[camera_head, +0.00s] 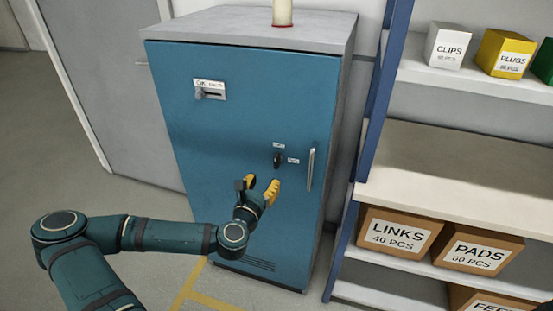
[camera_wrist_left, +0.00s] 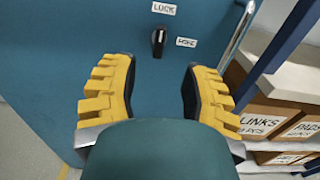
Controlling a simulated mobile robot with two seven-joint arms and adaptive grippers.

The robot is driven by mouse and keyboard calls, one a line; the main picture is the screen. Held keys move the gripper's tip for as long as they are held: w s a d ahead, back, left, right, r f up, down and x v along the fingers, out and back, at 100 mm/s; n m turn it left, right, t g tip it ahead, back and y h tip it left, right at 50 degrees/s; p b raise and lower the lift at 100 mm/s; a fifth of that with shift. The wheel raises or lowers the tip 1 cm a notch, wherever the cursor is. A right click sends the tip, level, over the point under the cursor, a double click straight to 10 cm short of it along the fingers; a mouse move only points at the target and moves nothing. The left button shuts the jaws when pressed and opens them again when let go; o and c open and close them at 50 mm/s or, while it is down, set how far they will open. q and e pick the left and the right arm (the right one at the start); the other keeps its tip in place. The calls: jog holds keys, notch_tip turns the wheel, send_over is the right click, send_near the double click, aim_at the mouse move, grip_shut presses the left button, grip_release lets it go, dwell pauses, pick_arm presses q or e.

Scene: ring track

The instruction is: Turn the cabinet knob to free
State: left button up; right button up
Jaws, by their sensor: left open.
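The blue cabinet (camera_head: 235,130) stands ahead with a small black knob (camera_head: 278,160) on its door. In the left wrist view the knob (camera_wrist_left: 158,42) appears upright, with a pale mark at its top towards the LOCK label (camera_wrist_left: 164,9). A second label (camera_wrist_left: 187,42), too blurred to read surely, sits to its right. My left gripper (camera_head: 261,184) is open and empty, its yellow fingers pointing at the door just below the knob. In the left wrist view the knob shows beyond and between the fingertips (camera_wrist_left: 160,75), apart from them. My right gripper is not in view.
A vertical door handle (camera_head: 311,167) is right of the knob. A blue-framed shelf (camera_head: 440,190) with boxes stands close on the right. Open floor lies at the left.

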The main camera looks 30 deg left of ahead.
aim_at(275, 160)
pick_arm(q)
jog(key=b+x, duration=0.1)
jog(key=x, duration=1)
jog(key=shift+w, duration=0.35)
jog(key=shift+c, duration=0.3)
jog(key=shift+r, duration=0.1)
grip_shut()
